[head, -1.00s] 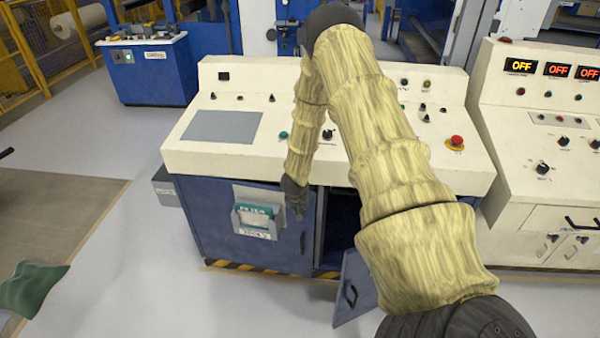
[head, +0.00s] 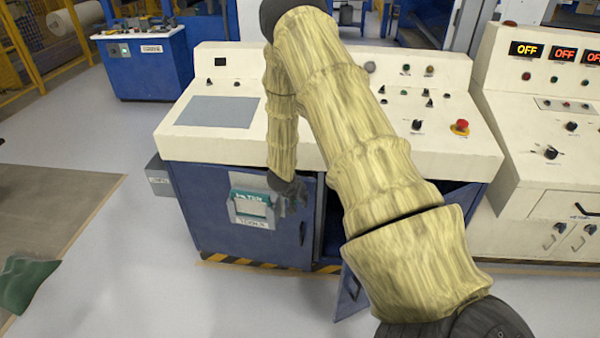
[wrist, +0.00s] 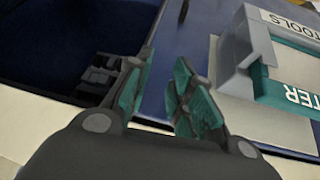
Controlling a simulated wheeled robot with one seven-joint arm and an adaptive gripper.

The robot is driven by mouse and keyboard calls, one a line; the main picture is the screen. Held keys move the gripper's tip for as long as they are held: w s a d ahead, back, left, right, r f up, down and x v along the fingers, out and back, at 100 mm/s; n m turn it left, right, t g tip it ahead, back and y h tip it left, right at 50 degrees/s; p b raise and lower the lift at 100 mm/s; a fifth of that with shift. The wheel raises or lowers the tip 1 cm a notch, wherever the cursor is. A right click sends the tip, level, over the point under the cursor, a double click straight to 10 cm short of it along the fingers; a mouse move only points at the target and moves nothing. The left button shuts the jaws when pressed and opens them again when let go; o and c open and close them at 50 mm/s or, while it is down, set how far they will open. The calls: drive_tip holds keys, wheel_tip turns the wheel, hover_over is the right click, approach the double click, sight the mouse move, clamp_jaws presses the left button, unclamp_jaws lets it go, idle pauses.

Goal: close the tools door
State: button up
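The tools door (head: 210,205) is the blue left door of the cream-topped console. It bears a grey holder marked TOOLS with a teal FILTER item (head: 251,203) and has a dark handle (head: 302,233) near its right edge. It looks nearly flush with the cabinet; I cannot tell if it is fully shut. My gripper (head: 291,198) is in front of the door's upper right part, beside the holder. In the wrist view my gripper (wrist: 160,92) is open, its teal-padded fingers apart with nothing between them. The holder (wrist: 240,75) is to their right. Contact with the door is unclear.
The right cabinet door (head: 352,292) stands open toward me, partly behind my arm. A dark opening shows beside it. Another cream console (head: 535,150) stands to the right. A small grey box (head: 160,177) sits at the cabinet's left.

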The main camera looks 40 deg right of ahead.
wheel_tip(320, 180, down, 8)
drive_tip(key=w+d+m+h+b, duration=0.1)
drive_tip(key=h+b, duration=0.2)
drive_tip(key=b, duration=0.5)
drive_tip(key=m+h+b, duration=0.2)
drive_tip(key=h+b, duration=0.1)
drive_tip(key=b, duration=0.7)
hover_over(300, 244)
drive_tip(key=a, duration=0.2)
wheel_tip(300, 244, down, 7)
drive_tip(key=a+f+m+g+h+b, duration=0.25)
drive_tip(key=a+f+h+b, duration=0.45)
drive_tip(key=f+b, duration=0.85)
drive_tip(key=shift+t+y, duration=0.45)
drive_tip(key=shift+y, duration=0.05)
drive_tip(key=d+b, duration=0.1)
drive_tip(key=d, duration=0.2)
drive_tip(key=d+r+b, duration=0.1)
drive_tip(key=d+b, duration=0.1)
drive_tip(key=d, duration=0.1)
drive_tip(key=d+r+b, duration=0.1)
drive_tip(key=d+b, duration=0.1)
drive_tip(key=d, duration=0.1)
drive_tip(key=shift+w+d+r, duration=0.15)
drive_tip(key=shift+w+d, duration=0.1)
clamp_jaws()
